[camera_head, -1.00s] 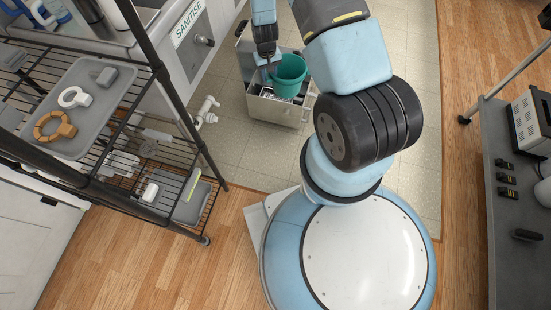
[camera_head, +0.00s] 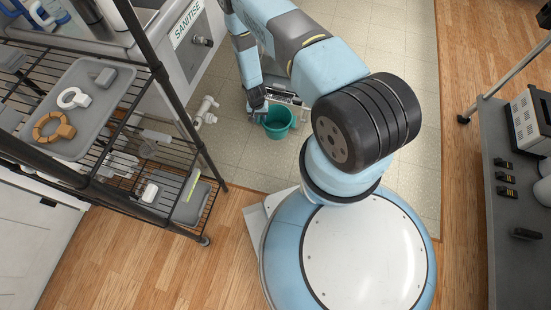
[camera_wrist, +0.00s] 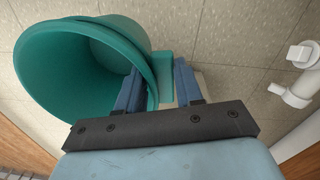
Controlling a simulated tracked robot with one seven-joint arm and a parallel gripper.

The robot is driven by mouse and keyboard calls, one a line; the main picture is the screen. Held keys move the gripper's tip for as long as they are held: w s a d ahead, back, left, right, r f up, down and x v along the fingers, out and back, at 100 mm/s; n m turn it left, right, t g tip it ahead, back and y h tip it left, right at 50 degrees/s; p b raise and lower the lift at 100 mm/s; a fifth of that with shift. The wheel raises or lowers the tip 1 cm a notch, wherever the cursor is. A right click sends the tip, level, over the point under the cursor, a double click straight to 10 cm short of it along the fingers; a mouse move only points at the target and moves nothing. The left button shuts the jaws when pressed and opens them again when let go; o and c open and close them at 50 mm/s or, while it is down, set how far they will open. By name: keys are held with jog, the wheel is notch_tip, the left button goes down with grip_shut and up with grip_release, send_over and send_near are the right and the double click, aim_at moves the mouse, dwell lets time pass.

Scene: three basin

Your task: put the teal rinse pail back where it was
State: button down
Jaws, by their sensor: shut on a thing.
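The teal rinse pail (camera_head: 277,124) is in the head view over the pale tiled floor, just left of my arm. My gripper (camera_head: 262,114) is at its left side, shut on its edge. In the wrist view the pail (camera_wrist: 60,75) fills the left, its open mouth tilted to the picture. My two blue fingers (camera_wrist: 158,72) sit either side of a teal part at the pail's rim. I cannot tell whether the pail's base touches the floor.
A wire rack (camera_head: 150,185) with a grey tray (camera_head: 92,80) is at left, near a white tap fitting (camera_head: 207,106). A dark bench (camera_head: 510,215) is at right.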

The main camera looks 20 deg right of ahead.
jog(key=s+f, duration=0.2)
jog(key=f, duration=0.8)
jog(key=s+a+f+m, duration=0.1)
jog(key=s+f, duration=0.1)
jog(key=f, duration=0.8)
jog(key=shift+s+a+m, duration=0.15)
jog(key=shift+a+m, duration=0.15)
jog(key=shift+f, duration=0.1)
jog(key=c, duration=0.8)
grip_release()
jog(key=shift+o, duration=0.2)
notch_tip(320, 180, up, 12)
jog(key=shift+a, duration=0.25)
